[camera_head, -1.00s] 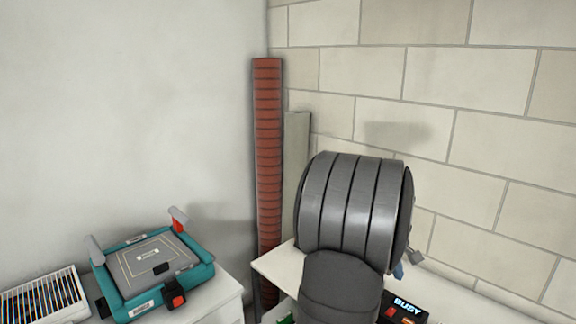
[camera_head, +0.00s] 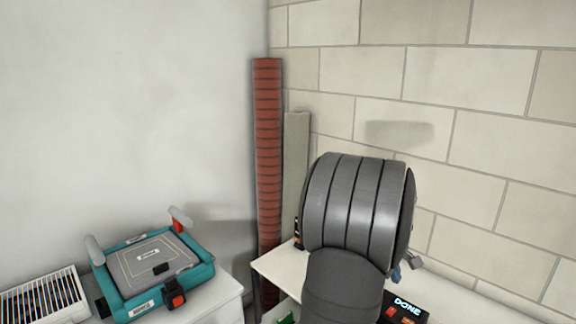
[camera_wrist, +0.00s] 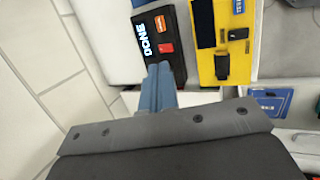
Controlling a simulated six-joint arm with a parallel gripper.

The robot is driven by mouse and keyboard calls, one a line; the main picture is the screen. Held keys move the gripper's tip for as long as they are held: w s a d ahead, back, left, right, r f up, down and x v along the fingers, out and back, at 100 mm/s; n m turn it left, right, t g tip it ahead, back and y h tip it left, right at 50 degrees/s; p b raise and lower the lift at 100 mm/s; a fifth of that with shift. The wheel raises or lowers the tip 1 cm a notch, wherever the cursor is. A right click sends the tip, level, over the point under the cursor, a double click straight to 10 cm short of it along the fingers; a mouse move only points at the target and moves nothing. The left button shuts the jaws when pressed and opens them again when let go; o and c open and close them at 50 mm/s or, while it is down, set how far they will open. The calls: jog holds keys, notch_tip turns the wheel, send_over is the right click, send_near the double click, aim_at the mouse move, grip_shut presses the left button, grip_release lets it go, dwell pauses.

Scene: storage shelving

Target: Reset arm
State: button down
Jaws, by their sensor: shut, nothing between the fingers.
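My gripper (camera_wrist: 159,72) shows in the wrist view as narrow blue fingers held together, with nothing between them. Its fingertips appear in front of the lower edge of a black panel (camera_wrist: 176,68) with a lit "DONE" display and orange and red buttons; I cannot tell if they touch it. In the head view, my grey arm hides most of the gripper, and only a small blue and grey part shows at its right side. The black panel (camera_head: 405,309) also shows at the bottom there.
A teal and grey case (camera_head: 155,268) with red parts sits on a white cabinet at left, beside a white slatted rack (camera_head: 42,297). A red ribbed column (camera_head: 268,150) stands in the corner. A yellow device (camera_wrist: 222,40) lies right of the panel. A pale shelf top (camera_head: 285,268) is partly bare.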

jog(key=shift+v, duration=1.3)
jog(key=shift+f, duration=0.1)
dwell(0.4)
